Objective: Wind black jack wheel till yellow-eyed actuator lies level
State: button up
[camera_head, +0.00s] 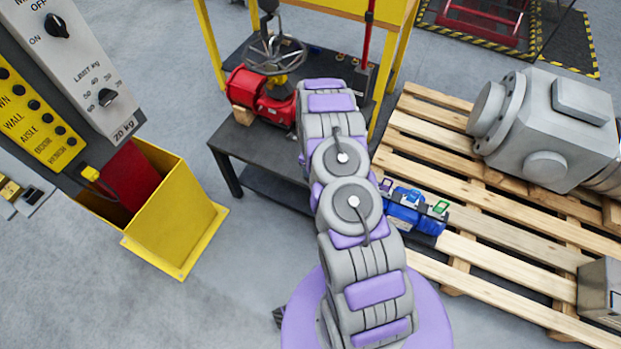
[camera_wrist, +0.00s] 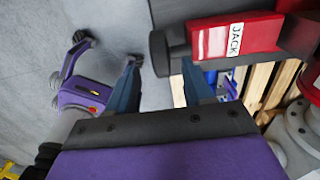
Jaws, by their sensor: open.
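In the wrist view a red block labelled JACK (camera_wrist: 235,38) has a black wheel (camera_wrist: 158,52) on a short dark shaft at its left end. My gripper (camera_wrist: 160,64) is open, with one blue-grey finger on each side of the wheel in the picture. I cannot tell whether either finger touches it. In the head view my arm hides the gripper and the jack. A red actuator (camera_head: 268,97) with a grey handwheel (camera_head: 275,54) and a yellow part below it sits on the dark table. I cannot make out a yellow eye or judge its level.
A dark table (camera_head: 240,140) stands under a yellow frame (camera_head: 210,40). A control panel (camera_head: 75,60) and yellow bin (camera_head: 180,230) stand left.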

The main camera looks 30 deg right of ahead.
notch_tip(320, 180, down, 8)
jog(key=shift+r+b, duration=0.1)
jog(key=shift+b, duration=0.55)
jog(key=shift+c, duration=0.5)
grip_shut()
jog(key=shift+t+y+b, duration=0.3)
jog(key=shift+t+b, duration=0.1)
jog(key=shift+b, duration=0.2)
